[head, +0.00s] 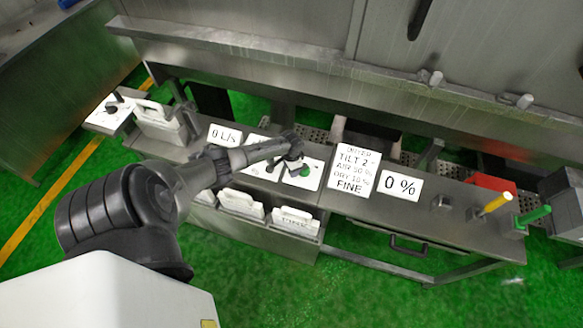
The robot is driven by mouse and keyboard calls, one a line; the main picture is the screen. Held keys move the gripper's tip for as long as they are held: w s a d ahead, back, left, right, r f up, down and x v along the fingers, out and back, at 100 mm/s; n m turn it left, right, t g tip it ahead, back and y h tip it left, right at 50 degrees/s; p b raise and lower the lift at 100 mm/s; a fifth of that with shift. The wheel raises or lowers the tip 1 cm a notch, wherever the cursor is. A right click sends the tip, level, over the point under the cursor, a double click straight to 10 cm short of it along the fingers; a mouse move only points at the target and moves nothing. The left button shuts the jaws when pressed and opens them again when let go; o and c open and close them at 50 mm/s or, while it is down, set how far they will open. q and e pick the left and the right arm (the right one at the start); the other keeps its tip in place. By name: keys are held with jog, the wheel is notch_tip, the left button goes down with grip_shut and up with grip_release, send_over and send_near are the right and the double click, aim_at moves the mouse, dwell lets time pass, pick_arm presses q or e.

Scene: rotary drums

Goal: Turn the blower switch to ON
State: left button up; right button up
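A white control panel (311,181) lies on the steel counter, with a green round part (304,171) and dark controls on it. My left arm reaches over it from the lower left. My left gripper (293,158) is right at the dark controls and covers part of them; whether it touches one, and whether its fingers are open or shut, I cannot tell. No ON marking is readable, so I cannot tell which control is the blower switch or how it is set. Another white panel (101,122) with a black knob (112,106) stands at the far left. My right gripper is not in view.
White signs read "0 L/s" (225,135), "0 %" (400,185) and a multi-line text with "FINE" (354,170). A steel ledge (330,66) runs behind.

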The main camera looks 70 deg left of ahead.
pick_arm(q)
jog(key=shift+r, duration=0.1)
notch_tip(320, 180, up, 12)
jog(key=shift+r+p, duration=0.2)
jog(key=shift+p, duration=0.6)
jog(key=shift+r, duration=0.65)
jog(key=shift+s, duration=0.1)
